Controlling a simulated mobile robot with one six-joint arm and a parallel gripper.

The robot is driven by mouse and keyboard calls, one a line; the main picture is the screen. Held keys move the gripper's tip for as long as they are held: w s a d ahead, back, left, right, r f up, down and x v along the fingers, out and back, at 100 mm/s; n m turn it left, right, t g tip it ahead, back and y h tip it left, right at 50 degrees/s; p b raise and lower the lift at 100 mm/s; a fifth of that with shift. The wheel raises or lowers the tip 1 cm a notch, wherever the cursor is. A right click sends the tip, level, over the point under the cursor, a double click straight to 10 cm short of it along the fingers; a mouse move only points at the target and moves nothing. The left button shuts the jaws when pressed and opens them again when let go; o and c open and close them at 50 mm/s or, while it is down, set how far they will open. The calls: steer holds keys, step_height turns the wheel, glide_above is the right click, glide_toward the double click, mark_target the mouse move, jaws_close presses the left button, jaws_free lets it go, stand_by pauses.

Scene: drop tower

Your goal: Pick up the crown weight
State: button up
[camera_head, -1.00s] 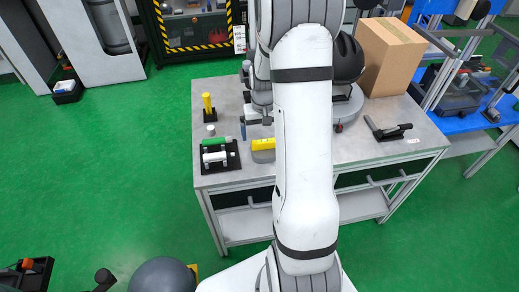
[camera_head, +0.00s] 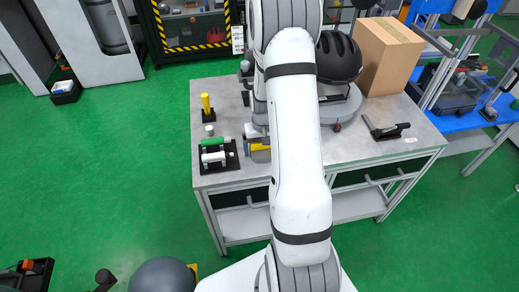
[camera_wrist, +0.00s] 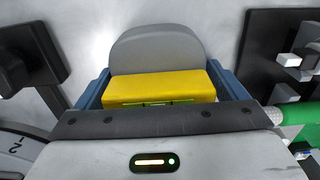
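A grey block with a rounded top (camera_wrist: 157,45) and a yellow bar (camera_wrist: 158,88), which looks like the crown weight, lies in the middle of the wrist view. My gripper (camera_wrist: 158,80) has a blue finger close along each side of it. No clear gap shows, and I cannot tell whether the fingers press on it. In the head view the yellow part (camera_head: 259,147) shows on the grey table, partly covered by my gripper (camera_head: 256,134) and arm.
A black tray with green and white cylinders (camera_head: 213,142) lies left of the weight. A yellow post (camera_head: 206,103) stands behind it. A black helmet (camera_head: 338,57), a cardboard box (camera_head: 386,55) and a black-handled tool (camera_head: 388,130) are to the right.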

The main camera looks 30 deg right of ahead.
steer(key=c, duration=1.3)
steer(key=shift+w+r, duration=0.1)
steer(key=shift+c, duration=0.2)
